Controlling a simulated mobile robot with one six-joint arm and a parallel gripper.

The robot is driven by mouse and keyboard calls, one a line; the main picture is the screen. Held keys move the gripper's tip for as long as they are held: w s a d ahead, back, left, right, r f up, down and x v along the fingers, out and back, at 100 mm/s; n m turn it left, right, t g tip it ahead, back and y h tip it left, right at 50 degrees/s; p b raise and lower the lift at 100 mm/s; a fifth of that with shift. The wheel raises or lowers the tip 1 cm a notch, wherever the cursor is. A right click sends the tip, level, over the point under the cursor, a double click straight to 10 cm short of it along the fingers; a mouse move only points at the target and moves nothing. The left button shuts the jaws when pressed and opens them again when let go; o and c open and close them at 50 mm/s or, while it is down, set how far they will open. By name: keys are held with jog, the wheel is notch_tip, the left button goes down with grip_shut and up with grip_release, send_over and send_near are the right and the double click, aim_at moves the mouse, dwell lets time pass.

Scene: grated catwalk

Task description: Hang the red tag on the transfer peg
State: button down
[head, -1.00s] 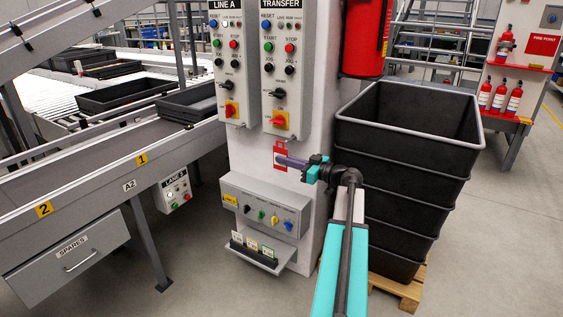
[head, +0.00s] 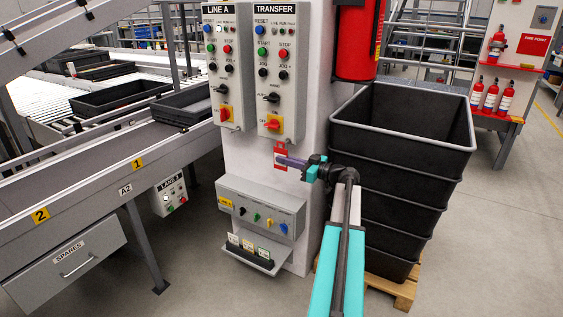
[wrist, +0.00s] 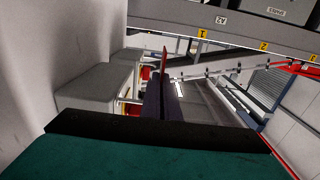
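The red tag (head: 281,157) is held upright in front of the white column, just below the TRANSFER panel (head: 284,65). My gripper (head: 289,162) has purple fingers pointing left and is shut on the tag. In the wrist view the tag (wrist: 165,60) shows as a thin red edge at the tips of my close-set fingers (wrist: 163,98). I cannot tell whether the tag touches the column.
The LINE A panel (head: 224,70) is left of the TRANSFER panel. A grey box with coloured knobs (head: 261,207) and a card tray (head: 248,254) are below.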

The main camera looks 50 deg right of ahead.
jog(key=shift+w+d+f+b, duration=0.15)
jog(key=shift+d, duration=0.45)
jog(key=shift+w+d+f+b, duration=0.1)
jog(key=shift+d+f+b, duration=0.1)
jog(key=shift+d, duration=0.35)
jog(key=shift+w+d+f+b, duration=0.15)
jog(key=shift+d, duration=0.45)
jog(key=shift+d+b, duration=0.1)
jog(key=shift+b, duration=0.4)
jog(key=c, duration=1.9)
grip_release()
jog(key=shift+c, duration=0.2)
jog(key=v, duration=1.3)
jog(key=shift+s+b, duration=0.3)
jog(key=shift+s, duration=0.1)
